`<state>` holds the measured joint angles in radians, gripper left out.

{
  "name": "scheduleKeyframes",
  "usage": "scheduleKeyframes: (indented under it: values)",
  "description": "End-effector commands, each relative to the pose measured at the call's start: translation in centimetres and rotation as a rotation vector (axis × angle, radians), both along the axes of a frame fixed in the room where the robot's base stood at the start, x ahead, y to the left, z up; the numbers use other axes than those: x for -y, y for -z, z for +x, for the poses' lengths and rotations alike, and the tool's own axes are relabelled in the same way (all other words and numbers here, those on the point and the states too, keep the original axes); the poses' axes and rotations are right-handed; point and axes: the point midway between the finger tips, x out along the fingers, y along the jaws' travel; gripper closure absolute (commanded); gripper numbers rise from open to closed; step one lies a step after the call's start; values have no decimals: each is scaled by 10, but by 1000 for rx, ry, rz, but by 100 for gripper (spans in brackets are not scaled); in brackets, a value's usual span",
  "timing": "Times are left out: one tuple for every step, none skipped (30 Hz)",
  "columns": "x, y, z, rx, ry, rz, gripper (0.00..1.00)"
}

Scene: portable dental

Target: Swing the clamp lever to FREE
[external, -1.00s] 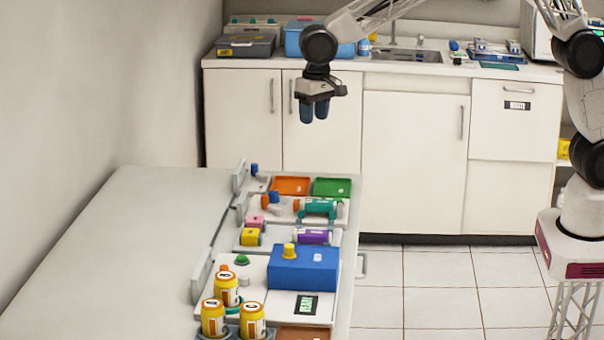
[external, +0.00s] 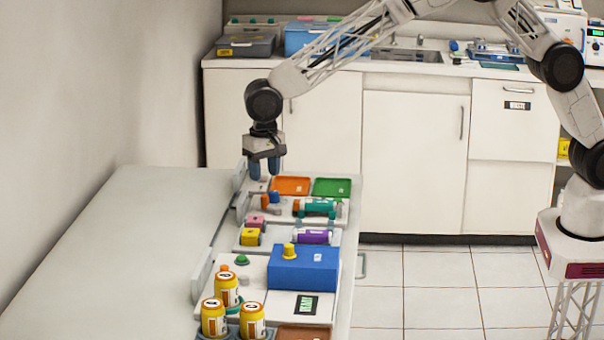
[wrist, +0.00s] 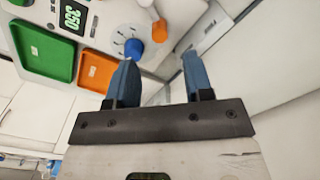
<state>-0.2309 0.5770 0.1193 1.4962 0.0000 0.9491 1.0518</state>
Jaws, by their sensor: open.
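I cannot make out a clamp lever or a FREE mark with certainty. A blue knob (external: 274,197) and an orange piece (external: 265,199) stand on the second panel from the back. In the wrist view I see a blue knob (wrist: 133,47) on a pale round dial, with an orange cylinder (wrist: 160,30) beside it. My gripper (external: 264,173) is open and points down over the back left end of the panels, left of the orange tray. In the wrist view my gripper (wrist: 159,62) has nothing between its fingers. The small blue upright at that back corner is hidden by my fingers.
An orange tray (external: 291,186) and a green tray (external: 332,187) lie to the right. Nearer are a teal cylinder (external: 317,206), a purple cylinder (external: 313,237), a blue box (external: 303,270) and yellow bottles (external: 227,288). The table's left side (external: 120,250) is clear.

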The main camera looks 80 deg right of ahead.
Motion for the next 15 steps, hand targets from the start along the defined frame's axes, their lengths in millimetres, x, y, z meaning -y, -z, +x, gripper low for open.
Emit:
scheduleKeyframes:
  values:
    - [0,0,0,0,0,0,53]
    - [0,0,0,0,0,0,53]
    - [0,0,0,0,0,0,53]
    - [0,0,0,0,0,0,53]
    - [0,0,0,0,0,0,53]
    - [0,0,0,0,0,0,53]
    - [0,1,0,0,0,0,53]
    - [0,1,0,0,0,0,53]
    - [0,2,0,0,0,0,53]
    - [0,3,0,0,0,0,53]
    - [0,4,0,0,0,0,53]
    - [0,7,0,0,0,0,53]
    - [0,9,0,0,0,0,53]
    - [0,11,0,-1,0,-1,53]
    - [0,15,0,-1,0,0,53]
